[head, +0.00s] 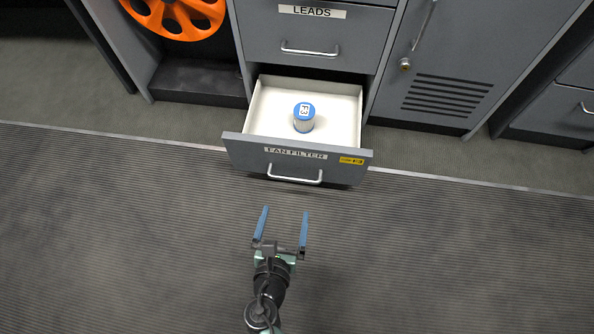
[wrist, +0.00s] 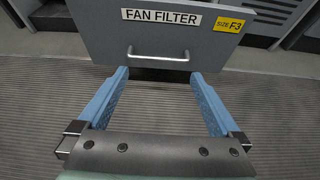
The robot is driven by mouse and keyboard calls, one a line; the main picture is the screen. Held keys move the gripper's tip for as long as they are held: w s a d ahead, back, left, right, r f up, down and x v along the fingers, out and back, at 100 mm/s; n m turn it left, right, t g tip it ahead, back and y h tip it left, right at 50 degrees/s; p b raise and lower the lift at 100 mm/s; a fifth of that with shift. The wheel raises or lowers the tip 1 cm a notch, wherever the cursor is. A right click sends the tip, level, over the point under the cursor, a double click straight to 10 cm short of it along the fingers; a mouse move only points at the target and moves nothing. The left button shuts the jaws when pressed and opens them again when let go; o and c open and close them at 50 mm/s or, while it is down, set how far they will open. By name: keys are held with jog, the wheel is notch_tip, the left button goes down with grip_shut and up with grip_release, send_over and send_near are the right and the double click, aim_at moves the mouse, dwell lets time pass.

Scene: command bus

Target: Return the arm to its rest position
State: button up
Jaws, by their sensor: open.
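My gripper (head: 284,212) is open and empty, low in the head view, in front of the open drawer. Its two blue fingers stand wide apart in the wrist view (wrist: 160,85), with nothing between them. The drawer labelled FAN FILTER (head: 240,152) is pulled out, and its handle (head: 295,178) lies ahead of my fingertips, apart from them in the head view. A blue-topped canister (head: 304,117) stands upright inside the drawer. In the wrist view the drawer front (wrist: 110,42) fills the top, and the inside of the drawer is hidden there.
The closed LEADS drawer (head: 340,35) is above the open one. A vented cabinet door (head: 435,70) is on the right. An orange reel (head: 175,14) sits in a bay at upper left. The ribbed floor (head: 130,245) is clear on both sides of my arm.

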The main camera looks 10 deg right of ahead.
jog(key=b+x, duration=0.4)
jog(key=x, duration=0.6)
jog(key=shift+f, duration=0.25)
jog(key=shift+s, duration=0.15)
